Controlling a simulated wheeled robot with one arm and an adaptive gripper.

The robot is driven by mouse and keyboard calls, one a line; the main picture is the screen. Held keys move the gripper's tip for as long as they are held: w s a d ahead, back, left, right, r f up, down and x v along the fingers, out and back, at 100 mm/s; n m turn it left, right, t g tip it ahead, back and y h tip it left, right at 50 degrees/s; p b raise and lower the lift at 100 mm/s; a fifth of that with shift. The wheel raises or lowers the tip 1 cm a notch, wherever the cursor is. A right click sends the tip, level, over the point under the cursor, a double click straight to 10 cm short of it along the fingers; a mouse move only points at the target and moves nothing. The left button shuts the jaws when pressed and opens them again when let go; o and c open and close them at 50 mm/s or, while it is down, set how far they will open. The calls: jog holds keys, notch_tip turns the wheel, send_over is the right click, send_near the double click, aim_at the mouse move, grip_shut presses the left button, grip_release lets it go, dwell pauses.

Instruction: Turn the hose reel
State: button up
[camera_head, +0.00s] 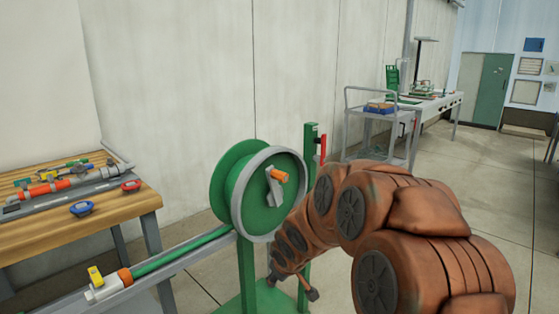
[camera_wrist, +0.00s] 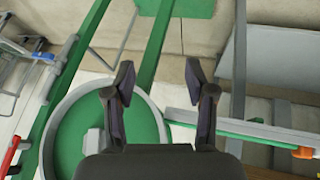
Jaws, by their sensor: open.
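The hose reel is a green drum with a grey rim (camera_head: 240,212), upright on a green stand (camera_head: 246,268) in the head view. A grey crank with an orange knob (camera_head: 281,175) sits on its face. In the wrist view the reel (camera_wrist: 68,140) is at lower left, partly behind my gripper, with part of the grey crank (camera_wrist: 92,141) showing. My gripper (camera_wrist: 160,76) is open and empty, its two fingers apart. In the head view it is low, below the reel and near the stand, mostly hidden by my arm. It is apart from the orange knob.
A green hose (camera_head: 180,252) runs left from the reel to a fitting with an orange collar (camera_head: 125,277) and yellow valve handle (camera_head: 95,275). A wooden bench (camera_head: 110,217) with tools stands left. A grey cart (camera_head: 376,148) stands behind right. Open floor lies at right.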

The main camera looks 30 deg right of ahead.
jog(key=w+d+r+n+t+p, duration=0.1)
jog(key=w+d+r+t+p, duration=0.35)
jog(key=w+d+r, duration=0.35)
jog(key=n+t+y+p, duration=0.3)
jog(key=t+y+p, duration=0.35)
jog(key=p, duration=0.25)
send_near(285, 179)
jog(key=f+x, duration=0.1)
jog(key=x, duration=0.5)
jog(key=shift+s+d+r+t+h, duration=0.25)
jog(key=shift+s+r+t, duration=0.05)
jog(key=shift+s+r, duration=0.2)
jog(key=shift+p+x, duration=0.45)
jog(key=shift+x, duration=3.4)
jog(key=shift+f, duration=0.15)
grip_shut()
jog(key=shift+a, duration=0.1)
